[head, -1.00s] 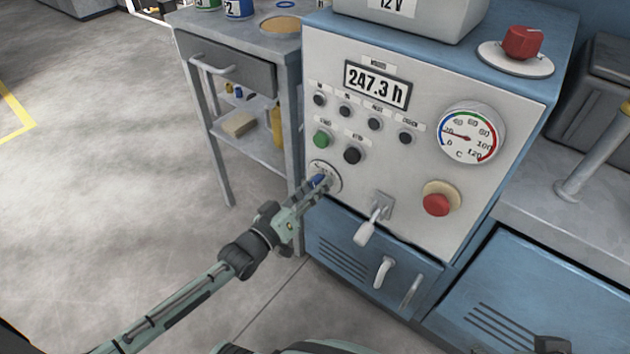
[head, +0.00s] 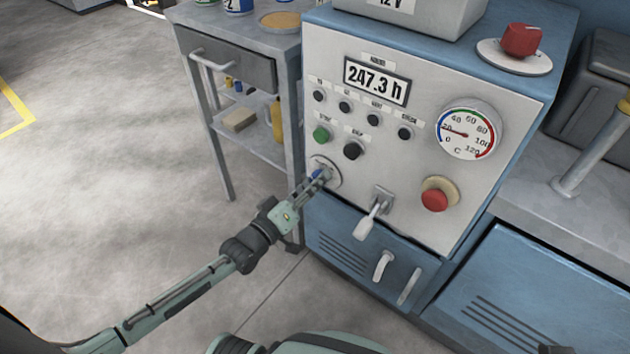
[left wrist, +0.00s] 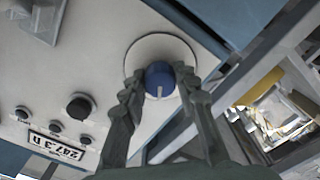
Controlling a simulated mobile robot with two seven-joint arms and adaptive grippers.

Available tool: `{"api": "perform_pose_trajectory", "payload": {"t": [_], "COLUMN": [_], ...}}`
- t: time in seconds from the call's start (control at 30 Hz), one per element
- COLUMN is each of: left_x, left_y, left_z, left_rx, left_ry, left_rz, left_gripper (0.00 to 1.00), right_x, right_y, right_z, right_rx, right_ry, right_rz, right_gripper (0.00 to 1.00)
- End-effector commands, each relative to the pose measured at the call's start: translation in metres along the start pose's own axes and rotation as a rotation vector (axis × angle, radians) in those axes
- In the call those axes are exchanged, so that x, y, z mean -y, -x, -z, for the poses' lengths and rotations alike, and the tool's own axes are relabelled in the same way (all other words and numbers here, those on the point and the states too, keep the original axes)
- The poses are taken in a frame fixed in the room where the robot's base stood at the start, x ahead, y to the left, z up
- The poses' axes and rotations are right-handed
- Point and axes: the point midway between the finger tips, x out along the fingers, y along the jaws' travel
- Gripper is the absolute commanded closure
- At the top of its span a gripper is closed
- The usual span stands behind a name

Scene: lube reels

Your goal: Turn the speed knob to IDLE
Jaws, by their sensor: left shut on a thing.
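The speed knob is a blue knob (head: 317,175) on a round pale dial plate at the lower left of the control panel (head: 425,160). It shows larger in the left wrist view (left wrist: 160,78), with a light pointer line toward the bottom of that picture. My left gripper (head: 315,181) is shut on the blue knob, one finger on each side, as the left wrist view shows (left wrist: 160,92). The dial's markings are hidden or too small to read. My right gripper is not in view.
A lever (head: 372,217) sticks out right of the knob, with a red stop button (head: 436,197) beyond it. Green (head: 320,134) and black (head: 353,150) buttons sit just above. A grey trolley (head: 225,70) stands at the left. The floor in front is clear.

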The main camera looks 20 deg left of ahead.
Motion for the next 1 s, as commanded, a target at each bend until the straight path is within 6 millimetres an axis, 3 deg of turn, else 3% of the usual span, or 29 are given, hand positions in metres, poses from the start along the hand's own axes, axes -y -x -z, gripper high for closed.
{"api": "perform_pose_trajectory", "payload": {"t": [0.03, 0.2, 0.57, 0.67, 1.0], "left_x": [-0.001, -0.001, 0.001, 0.001, 0.0], "left_y": [0.0, 0.0, 0.005, 0.019, 0.09], "left_z": [0.0, 0.0, -0.001, -0.001, -0.001], "left_rx": [0.0, 0.0, 0.001, 0.001, 0.002], "left_ry": [0.003, 0.002, 0.0, 0.001, 0.001], "left_rz": [-0.001, 0.0, 0.001, 0.002, 0.002], "left_gripper": [0.69, 0.49, 0.49, 0.49, 0.49], "right_x": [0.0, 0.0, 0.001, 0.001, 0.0], "right_y": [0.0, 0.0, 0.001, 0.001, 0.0], "right_z": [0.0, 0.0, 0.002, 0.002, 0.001], "right_rx": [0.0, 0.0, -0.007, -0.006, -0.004], "right_ry": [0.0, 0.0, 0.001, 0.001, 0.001], "right_rz": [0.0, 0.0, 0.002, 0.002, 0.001], "right_gripper": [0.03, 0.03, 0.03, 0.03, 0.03]}}
